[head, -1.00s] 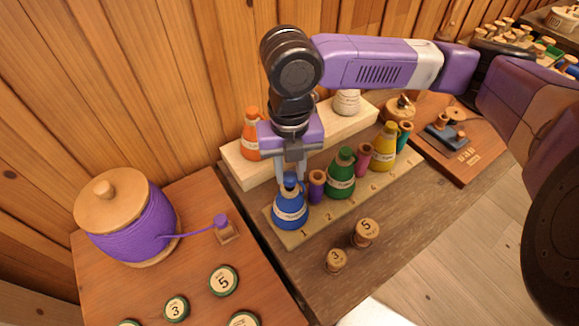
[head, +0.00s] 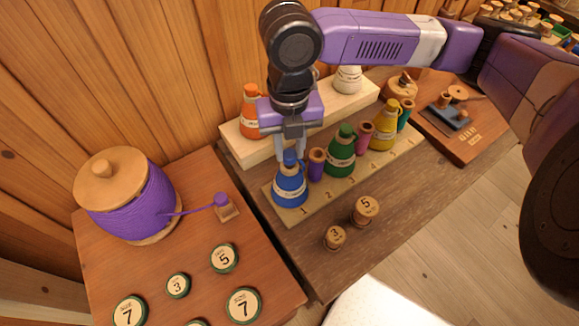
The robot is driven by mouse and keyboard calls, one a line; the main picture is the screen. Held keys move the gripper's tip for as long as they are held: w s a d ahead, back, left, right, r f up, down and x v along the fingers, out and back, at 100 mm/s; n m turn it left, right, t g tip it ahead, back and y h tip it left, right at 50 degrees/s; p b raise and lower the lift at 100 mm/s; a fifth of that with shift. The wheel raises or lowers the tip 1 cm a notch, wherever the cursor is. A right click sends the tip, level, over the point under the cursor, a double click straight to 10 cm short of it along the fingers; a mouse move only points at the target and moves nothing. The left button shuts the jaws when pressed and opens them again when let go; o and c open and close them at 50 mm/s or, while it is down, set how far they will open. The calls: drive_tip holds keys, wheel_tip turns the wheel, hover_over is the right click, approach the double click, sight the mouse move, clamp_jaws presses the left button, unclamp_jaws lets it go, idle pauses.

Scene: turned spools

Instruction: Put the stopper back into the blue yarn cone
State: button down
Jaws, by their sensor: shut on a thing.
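The blue yarn cone (head: 290,188) stands upright at number 1 on the numbered wooden board (head: 304,224), with a pale label band around it. My gripper (head: 290,157) points down directly over the cone's top. Its fingers are shut on a small blue stopper (head: 290,158) at the cone's neck. The stopper appears to be touching or in the cone's mouth, but the fingers hide the join, so I cannot tell how deep it sits.
A purple spool (head: 316,164) stands close to the right of the cone, then a green cone (head: 341,152). An orange cone (head: 251,112) stands on the raised pale shelf (head: 240,150) behind. Numbered wooden pegs (head: 366,210) stand in front. A large purple yarn spool (head: 130,205) is at left.

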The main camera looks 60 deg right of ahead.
drive_tip(key=shift+f+b, duration=0.55)
drive_tip(key=shift+f, duration=0.3)
drive_tip(key=c, duration=1)
unclamp_jaws()
drive_tip(key=shift+c, duration=0.2)
drive_tip(key=o, duration=0.4)
wheel_tip(320, 180, up, 9)
drive_tip(key=p, duration=0.7)
drive_tip(key=shift+r, duration=0.1)
